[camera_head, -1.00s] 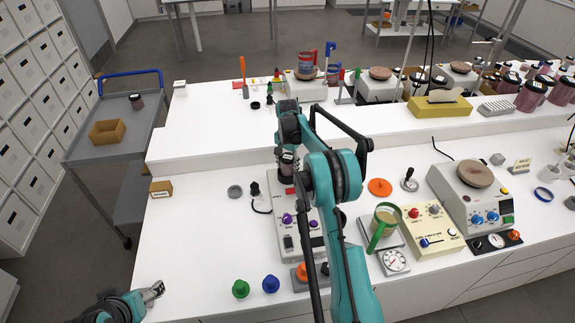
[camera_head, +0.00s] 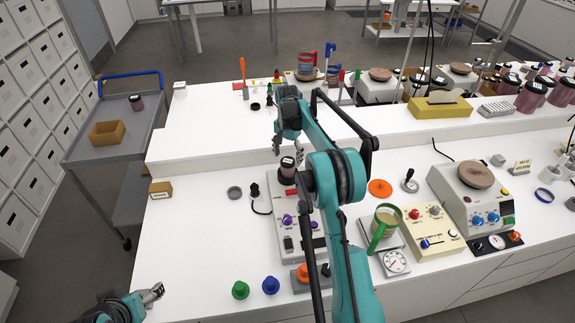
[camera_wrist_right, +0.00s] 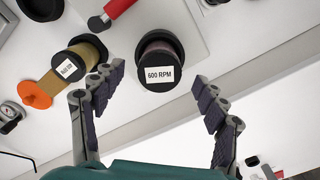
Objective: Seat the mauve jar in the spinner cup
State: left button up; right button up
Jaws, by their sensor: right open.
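The mauve jar, with a dark lid (camera_head: 287,162), stands upright at the far end of the white spinner unit (camera_head: 281,213). In the right wrist view, the jar's lid (camera_wrist_right: 157,76) carries a "600 RPM" label. A dark ring, apparently the spinner cup (camera_wrist_right: 176,43), surrounds the mauve body below. How deep the jar sits cannot be told. My right gripper (camera_head: 276,146) is open and empty just behind and above the jar. In the right wrist view its two fingers (camera_wrist_right: 160,95) are spread apart, clear of the lid. My left gripper (camera_head: 153,292) is low at the left, far from the jar.
A red-handled part (camera_wrist_right: 118,10) is close by. A raised white shelf (camera_head: 225,140) runs behind the unit. Green (camera_head: 240,289) and blue (camera_head: 270,285) knobs stand in front. The table's left side is mostly clear.

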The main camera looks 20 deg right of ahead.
notch_tip(320, 180, up, 6)
jog(key=shift+r, duration=0.15)
jog(key=shift+s, duration=0.1)
dwell(0.5)
